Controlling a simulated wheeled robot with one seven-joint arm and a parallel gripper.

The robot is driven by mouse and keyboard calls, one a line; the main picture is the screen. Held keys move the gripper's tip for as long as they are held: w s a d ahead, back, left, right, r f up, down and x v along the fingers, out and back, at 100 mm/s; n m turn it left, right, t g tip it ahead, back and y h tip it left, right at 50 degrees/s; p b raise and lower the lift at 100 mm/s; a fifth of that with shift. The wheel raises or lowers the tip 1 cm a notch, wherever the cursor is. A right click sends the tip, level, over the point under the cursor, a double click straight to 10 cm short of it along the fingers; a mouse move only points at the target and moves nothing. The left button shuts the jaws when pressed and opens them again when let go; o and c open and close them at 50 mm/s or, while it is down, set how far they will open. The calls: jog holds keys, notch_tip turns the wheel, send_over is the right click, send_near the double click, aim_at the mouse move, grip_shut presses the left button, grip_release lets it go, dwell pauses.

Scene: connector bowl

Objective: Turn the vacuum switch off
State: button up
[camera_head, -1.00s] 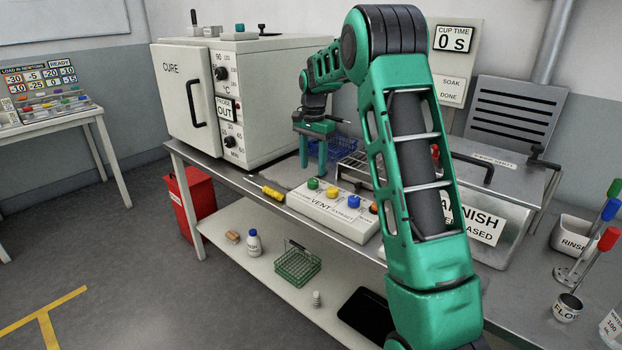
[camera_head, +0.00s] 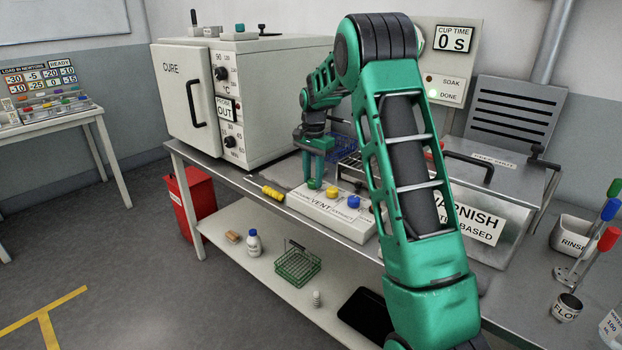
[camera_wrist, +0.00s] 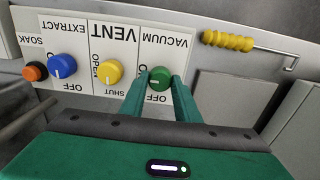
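The vacuum switch is a green knob (camera_wrist: 160,79) on the white control panel (camera_wrist: 113,32), under the upside-down VACUUM label in the wrist view. My gripper (camera_wrist: 161,84) is open around it, one green finger on each side. Small gaps seem to show, so firm contact cannot be told. The knob's pointer is too small to read, and the fingers partly hide its markings. In the head view, my gripper (camera_head: 315,172) points down over the green knob (camera_head: 315,184) at the panel's left end.
The yellow vent knob (camera_wrist: 108,72) and blue extract knob (camera_wrist: 62,66) sit beside it, with an orange button (camera_wrist: 35,71) farther left. A yellow-handled hook (camera_wrist: 228,41) lies beside the panel. The cure oven (camera_head: 240,95) stands behind left; a varnish tank (camera_head: 470,220) stands right.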

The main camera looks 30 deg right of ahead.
jog(key=shift+w+n, duration=0.1)
jog(key=shift+n, duration=0.3)
jog(key=n, duration=0.3)
jog(key=shift+r+n, duration=0.1)
jog(key=shift+n, duration=0.3)
jog(key=n, duration=0.4)
jog(key=shift+w+n, duration=0.1)
jog(key=shift+n, duration=0.2)
jog(key=n, duration=0.8)
jog(key=shift+n, duration=0.3)
jog(key=shift+r, duration=0.1)
jog(key=o, duration=0.8)
jog(key=shift+o, duration=1.3)
